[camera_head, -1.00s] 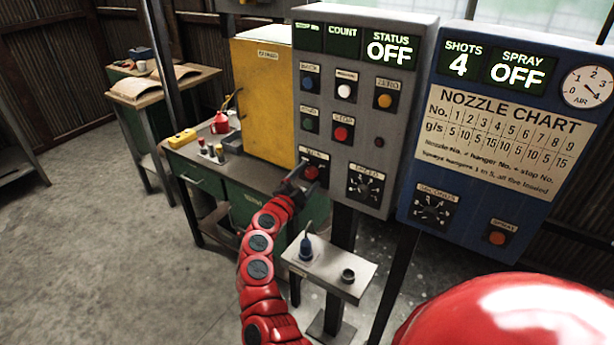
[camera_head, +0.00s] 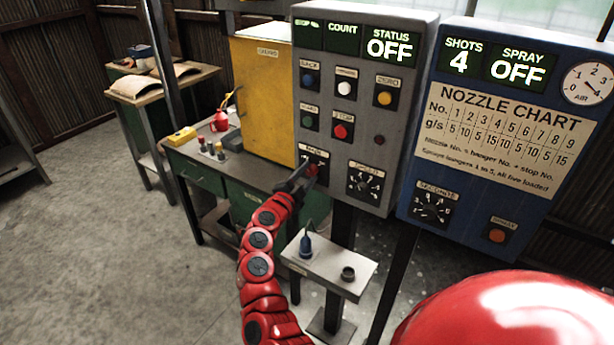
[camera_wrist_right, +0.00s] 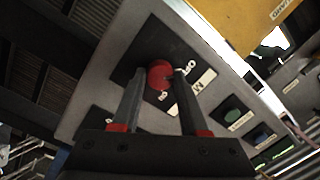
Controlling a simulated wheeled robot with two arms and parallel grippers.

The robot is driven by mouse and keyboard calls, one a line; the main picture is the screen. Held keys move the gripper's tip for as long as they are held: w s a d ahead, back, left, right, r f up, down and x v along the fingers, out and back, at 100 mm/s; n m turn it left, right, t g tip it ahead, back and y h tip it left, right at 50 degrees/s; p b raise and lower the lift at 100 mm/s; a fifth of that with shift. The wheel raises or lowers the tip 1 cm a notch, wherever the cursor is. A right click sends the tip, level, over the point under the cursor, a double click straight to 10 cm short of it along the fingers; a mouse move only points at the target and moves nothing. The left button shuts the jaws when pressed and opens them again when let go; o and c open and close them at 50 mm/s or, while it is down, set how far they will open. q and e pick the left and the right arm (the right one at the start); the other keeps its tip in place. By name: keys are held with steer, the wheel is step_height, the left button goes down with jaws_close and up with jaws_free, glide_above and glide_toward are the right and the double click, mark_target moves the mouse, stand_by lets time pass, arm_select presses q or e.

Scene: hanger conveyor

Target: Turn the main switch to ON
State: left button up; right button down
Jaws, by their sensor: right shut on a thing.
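The main switch is a red knob (camera_head: 313,170) on a black plate at the lower left of the grey control panel (camera_head: 354,105). It also shows in the right wrist view (camera_wrist_right: 160,75), with white lettering beside it on the plate. My right gripper (camera_head: 305,176) is at the knob, its two fingers (camera_wrist_right: 159,78) on either side of it and shut on it. The fingers partly cover the knob and its plate in the head view. The STATUS display (camera_head: 389,48) reads OFF. My left gripper is not in view.
A blue panel (camera_head: 500,130) with a nozzle chart stands at the right. A yellow cabinet (camera_head: 262,100) and green workbench (camera_head: 200,180) stand at the left.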

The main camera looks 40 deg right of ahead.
steer(key=shift+f+m+b, duration=0.3)
steer(key=shift+m+b, duration=0.4)
steer(key=shift+b, duration=0.15)
steer(key=m+b, duration=0.7)
steer(key=m+h+b, duration=0.1)
steer(key=m+b, duration=0.6)
steer(key=b, duration=0.1)
steer(key=shift+w+a+f+g+h, duration=0.1)
steer(key=shift+g+h, duration=0.2)
steer(key=shift+m+g+b, duration=0.3)
steer(key=shift+m+b, duration=1.05)
steer(key=shift+m, duration=0.45)
steer(key=shift+c, duration=2.2)
jaws_free()
steer(key=shift+r, duration=0.2)
steer(key=b+v, duration=0.1)
steer(key=v, duration=1.6)
steer(key=shift+a+f, duration=0.15)
steer(key=shift+f, duration=0.05)
